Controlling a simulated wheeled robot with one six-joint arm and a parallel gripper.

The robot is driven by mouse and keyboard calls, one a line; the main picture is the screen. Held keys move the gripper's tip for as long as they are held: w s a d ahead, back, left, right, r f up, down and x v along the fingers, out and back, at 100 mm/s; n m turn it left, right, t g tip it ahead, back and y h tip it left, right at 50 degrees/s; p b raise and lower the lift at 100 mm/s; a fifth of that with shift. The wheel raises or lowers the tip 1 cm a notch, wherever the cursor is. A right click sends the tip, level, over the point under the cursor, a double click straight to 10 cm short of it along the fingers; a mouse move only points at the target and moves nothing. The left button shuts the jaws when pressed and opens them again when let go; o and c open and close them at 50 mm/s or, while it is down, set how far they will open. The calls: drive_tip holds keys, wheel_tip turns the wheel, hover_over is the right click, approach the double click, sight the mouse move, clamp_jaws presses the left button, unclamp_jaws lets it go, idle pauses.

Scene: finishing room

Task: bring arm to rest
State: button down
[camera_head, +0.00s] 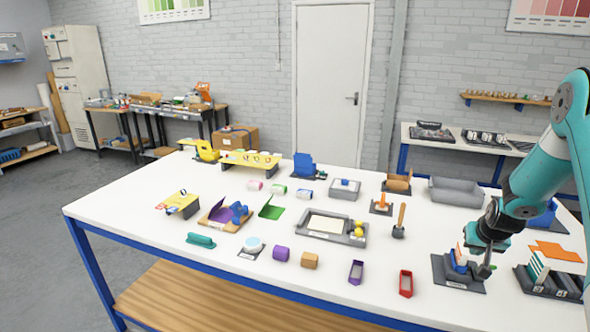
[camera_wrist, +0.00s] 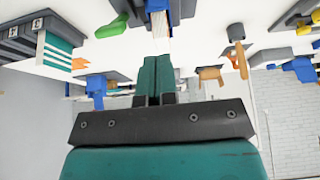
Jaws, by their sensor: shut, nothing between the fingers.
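My teal arm (camera_head: 548,160) reaches in from the right side of the head view and bends down over the right end of the white table (camera_head: 340,270). My gripper (camera_head: 485,270) is shut and empty. It points down beside a dark stand (camera_head: 447,277) that holds a blue piece (camera_head: 458,262) and an orange-and-white piece. I cannot tell whether the fingers touch the stand. In the wrist view, the two teal fingers (camera_wrist: 156,78) lie together with nothing between them. A blue and pale piece (camera_wrist: 158,20) shows just beyond their tips.
A rack of white-and-teal pieces (camera_head: 548,275) stands close to the right of my gripper. A grey bin (camera_head: 455,192) is behind it. Bare tabletop shows between these things.

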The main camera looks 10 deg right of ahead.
drive_tip(key=s+a+r+n+y+b, duration=0.15)
drive_tip(key=a+r, duration=0.25)
drive_tip(key=a, duration=0.6)
drive_tip(key=s+a+r+n+g+y+b, duration=0.1)
drive_tip(key=a+r+n+y+b, duration=0.2)
drive_tip(key=a, duration=0.7)
drive_tip(key=s+a+r+n+y+b, duration=0.15)
drive_tip(key=a+r, duration=0.25)
drive_tip(key=a, duration=0.6)
drive_tip(key=s+a+r+n+g+b, duration=0.1)
drive_tip(key=s+a+n+g, duration=0.1)
drive_tip(key=s+a, duration=0.5)
drive_tip(key=s+a+r+n+g+y+b, duration=0.1)
drive_tip(key=s+a+n, duration=0.4)
drive_tip(key=s, duration=1.1)
drive_tip(key=a+r+g+b, duration=0.1)
drive_tip(key=a, duration=0.2)
drive_tip(key=shift+a+r, duration=0.15)
drive_tip(key=shift+r, duration=0.15)
drive_tip(key=shift+w, duration=0.1)
